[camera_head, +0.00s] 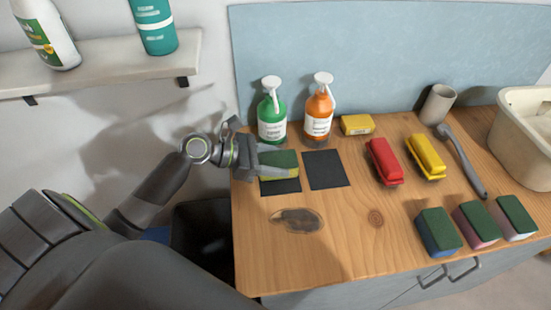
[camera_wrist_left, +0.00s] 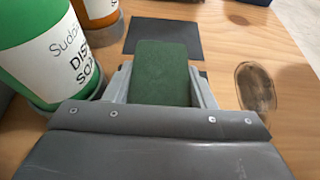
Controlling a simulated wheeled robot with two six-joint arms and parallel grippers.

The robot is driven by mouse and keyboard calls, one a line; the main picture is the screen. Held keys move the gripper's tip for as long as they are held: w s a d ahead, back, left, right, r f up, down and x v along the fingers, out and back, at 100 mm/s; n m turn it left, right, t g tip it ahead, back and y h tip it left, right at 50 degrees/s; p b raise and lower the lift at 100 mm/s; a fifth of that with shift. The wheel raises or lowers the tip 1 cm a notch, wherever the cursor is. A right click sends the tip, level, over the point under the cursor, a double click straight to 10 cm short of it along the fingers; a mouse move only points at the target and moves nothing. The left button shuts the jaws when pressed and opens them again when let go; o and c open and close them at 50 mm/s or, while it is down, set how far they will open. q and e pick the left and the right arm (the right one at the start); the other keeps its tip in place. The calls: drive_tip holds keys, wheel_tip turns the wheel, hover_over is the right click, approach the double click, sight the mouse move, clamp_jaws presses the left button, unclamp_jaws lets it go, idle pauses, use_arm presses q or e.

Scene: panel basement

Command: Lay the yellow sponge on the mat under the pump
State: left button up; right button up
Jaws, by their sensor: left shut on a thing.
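My left gripper (camera_head: 272,160) is shut on a sponge with a green top (camera_head: 282,159) and a yellowish lower edge. The sponge also shows between the fingers in the left wrist view (camera_wrist_left: 162,72). It is over the left dark mat (camera_head: 281,187), which it partly hides; I cannot tell whether it touches it. A second dark mat (camera_head: 327,170) lies bare to the right. The green pump bottle (camera_head: 271,112) stands behind the left mat, and the orange pump bottle (camera_head: 319,108) behind the right mat. My right gripper is not in view.
A yellow sponge-like block (camera_head: 357,125) lies right of the orange bottle. Red (camera_head: 383,161) and yellow (camera_head: 426,157) brushes, a grey cup (camera_head: 438,104), a long brush (camera_head: 463,163) and several green-topped sponges (camera_head: 438,232) are further right. A dark stain (camera_head: 297,220) marks the clear front counter.

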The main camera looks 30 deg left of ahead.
use_arm(q)
drive_tip(key=shift+f, duration=0.2)
drive_tip(key=o, duration=1.1)
drive_tip(key=shift+c, duration=0.2)
drive_tip(key=shift+a, duration=0.1)
drive_tip(key=v, duration=1.1)
drive_tip(key=shift+s+a, duration=0.1)
drive_tip(key=shift+s, duration=0.1)
drive_tip(key=p+v, duration=0.3)
drive_tip(key=v, duration=0.3)
